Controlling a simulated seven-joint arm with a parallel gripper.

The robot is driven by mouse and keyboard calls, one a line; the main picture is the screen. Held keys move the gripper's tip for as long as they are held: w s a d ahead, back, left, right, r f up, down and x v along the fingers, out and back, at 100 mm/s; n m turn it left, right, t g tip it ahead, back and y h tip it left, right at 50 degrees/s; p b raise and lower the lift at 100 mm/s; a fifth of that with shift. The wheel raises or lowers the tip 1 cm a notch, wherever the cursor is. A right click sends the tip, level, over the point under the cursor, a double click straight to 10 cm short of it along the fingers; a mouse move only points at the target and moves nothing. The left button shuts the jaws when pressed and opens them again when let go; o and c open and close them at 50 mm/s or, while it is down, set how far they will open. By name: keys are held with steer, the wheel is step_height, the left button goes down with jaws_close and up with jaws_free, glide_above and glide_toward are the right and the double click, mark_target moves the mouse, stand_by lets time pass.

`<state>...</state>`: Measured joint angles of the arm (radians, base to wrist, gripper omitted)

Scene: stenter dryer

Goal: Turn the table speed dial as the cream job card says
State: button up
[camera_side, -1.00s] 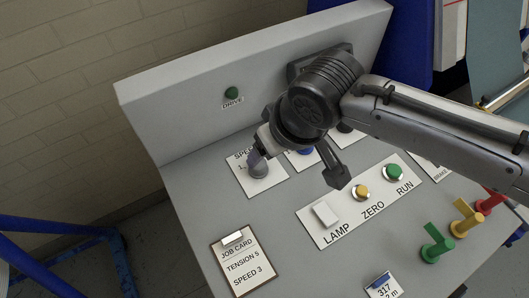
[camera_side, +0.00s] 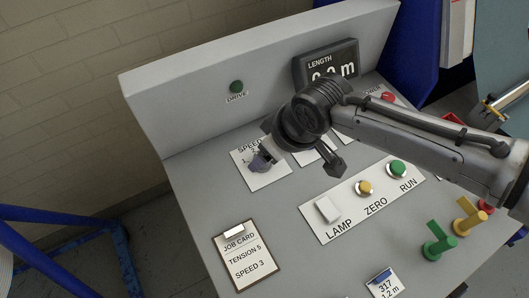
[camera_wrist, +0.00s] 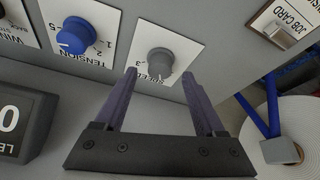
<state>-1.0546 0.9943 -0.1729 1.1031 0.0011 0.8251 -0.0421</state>
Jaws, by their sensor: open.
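The grey speed dial (camera_wrist: 160,62) sits on a white plate (camera_wrist: 186,47) marked SPEED in the wrist view, with a 3 to its left. I cannot tell which number it points to. My gripper (camera_wrist: 159,73) is open, with its purple fingertips either side of the dial's near edge, not visibly touching it. In the side view my gripper (camera_side: 259,163) is at the speed plate (camera_side: 243,152), mostly hiding the dial. The cream job card (camera_side: 246,258) reads TENSION 5, SPEED 3.
A blue tension dial (camera_wrist: 75,36) stands beside the speed dial. A LAMP, ZERO and RUN strip (camera_side: 318,230) and green lever (camera_side: 438,242) lie to the right of the job card. The LENGTH display (camera_side: 330,66) is behind my arm. Bare panel surrounds the card.

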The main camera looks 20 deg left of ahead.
steer(key=shift+x, duration=1.35)
steer(key=shift+c, duration=0.2)
jaws_close()
